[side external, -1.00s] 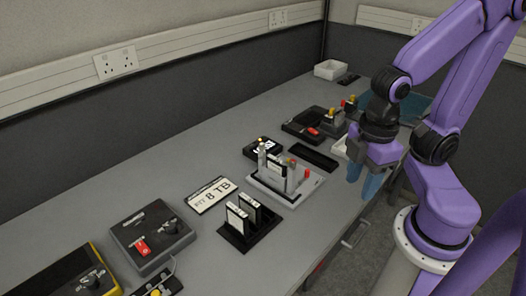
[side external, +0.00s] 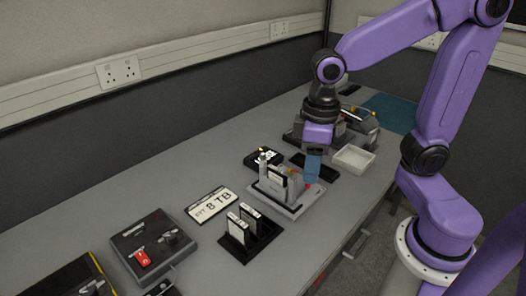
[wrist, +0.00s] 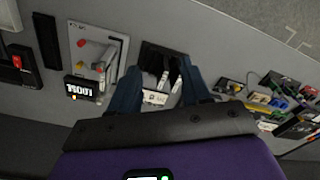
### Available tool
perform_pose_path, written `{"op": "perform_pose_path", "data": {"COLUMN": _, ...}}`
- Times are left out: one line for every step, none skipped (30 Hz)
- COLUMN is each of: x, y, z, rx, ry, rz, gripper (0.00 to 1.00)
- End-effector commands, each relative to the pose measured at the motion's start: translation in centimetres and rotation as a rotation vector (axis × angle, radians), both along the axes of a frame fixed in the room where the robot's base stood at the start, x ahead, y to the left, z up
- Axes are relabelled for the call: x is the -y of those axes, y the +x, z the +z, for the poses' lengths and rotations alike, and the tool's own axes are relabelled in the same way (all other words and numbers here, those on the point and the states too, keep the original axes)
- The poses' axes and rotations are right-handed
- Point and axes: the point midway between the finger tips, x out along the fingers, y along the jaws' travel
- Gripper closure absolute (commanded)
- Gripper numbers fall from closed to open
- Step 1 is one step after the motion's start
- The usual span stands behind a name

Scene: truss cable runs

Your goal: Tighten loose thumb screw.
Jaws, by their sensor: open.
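My gripper (side external: 313,165) is open and empty, with blue fingers pointing down. In the side view it hangs over the table by the right rear of a light grey fixture plate (side external: 292,207) with upright posts and a small red part (side external: 308,186). The wrist view shows the fixture (wrist: 92,48) left of the fingers (wrist: 160,68). A black box with a lit display (wrist: 80,88) is beside it. No thumb screw can be made out clearly at this size, so I cannot tell which is loose. My arm hides part of the table behind.
A black rack with upright cards (side external: 250,238) stands in front of the fixture. A white label plate (side external: 211,203) and a grey switch box (side external: 150,243) lie left. A white tray (side external: 354,158) is right of my gripper. Bare table (side external: 140,200) runs along the left.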

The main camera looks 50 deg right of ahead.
Motion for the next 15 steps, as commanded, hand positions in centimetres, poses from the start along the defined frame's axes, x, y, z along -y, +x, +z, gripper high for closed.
{"op": "perform_pose_path", "data": {"x": -0.1, "y": 1.6, "z": 0.3, "rx": -0.003, "ry": -0.001, "rz": -0.080, "gripper": 0.52}}
{"op": "perform_pose_path", "data": {"x": -0.1, "y": 2.5, "z": 0.5, "rx": -0.003, "ry": 0.000, "rz": -0.126, "gripper": 0.52}}
{"op": "perform_pose_path", "data": {"x": -0.1, "y": 3.6, "z": 0.7, "rx": -0.004, "ry": 0.001, "rz": -0.187, "gripper": 0.52}}
{"op": "perform_pose_path", "data": {"x": 0.0, "y": 4.5, "z": 0.9, "rx": -0.005, "ry": 0.001, "rz": -0.232, "gripper": 0.52}}
{"op": "perform_pose_path", "data": {"x": 0.1, "y": 5.3, "z": 1.0, "rx": -0.006, "ry": 0.001, "rz": -0.278, "gripper": 0.52}}
{"op": "perform_pose_path", "data": {"x": 0.2, "y": 6.5, "z": 1.2, "rx": -0.007, "ry": 0.002, "rz": -0.340, "gripper": 0.52}}
{"op": "perform_pose_path", "data": {"x": 0.3, "y": 7.3, "z": 1.4, "rx": -0.008, "ry": 0.002, "rz": -0.385, "gripper": 0.52}}
{"op": "perform_pose_path", "data": {"x": 0.5, "y": 8.2, "z": 1.5, "rx": -0.008, "ry": 0.003, "rz": -0.430, "gripper": 0.52}}
{"op": "perform_pose_path", "data": {"x": 0.8, "y": 9.3, "z": 1.7, "rx": -0.009, "ry": 0.003, "rz": -0.492, "gripper": 0.52}}
{"op": "perform_pose_path", "data": {"x": 1.0, "y": 10.1, "z": 1.8, "rx": -0.010, "ry": 0.004, "rz": -0.538, "gripper": 0.52}}
{"op": "perform_pose_path", "data": {"x": 1.2, "y": 10.9, "z": 2.0, "rx": -0.011, "ry": 0.005, "rz": -0.583, "gripper": 0.52}}
{"op": "perform_pose_path", "data": {"x": 1.6, "y": 12.0, "z": 2.1, "rx": -0.011, "ry": 0.005, "rz": -0.645, "gripper": 0.52}}
{"op": "perform_pose_path", "data": {"x": 1.9, "y": 12.8, "z": 2.3, "rx": -0.013, "ry": 0.005, "rz": -0.690, "gripper": 0.52}}
{"op": "perform_pose_path", "data": {"x": 2.3, "y": 13.5, "z": 2.4, "rx": -0.014, "ry": 0.005, "rz": -0.737, "gripper": 0.52}}
{"op": "perform_pose_path", "data": {"x": 2.8, "y": 14.6, "z": 2.5, "rx": -0.014, "ry": 0.007, "rz": -0.797, "gripper": 0.52}}
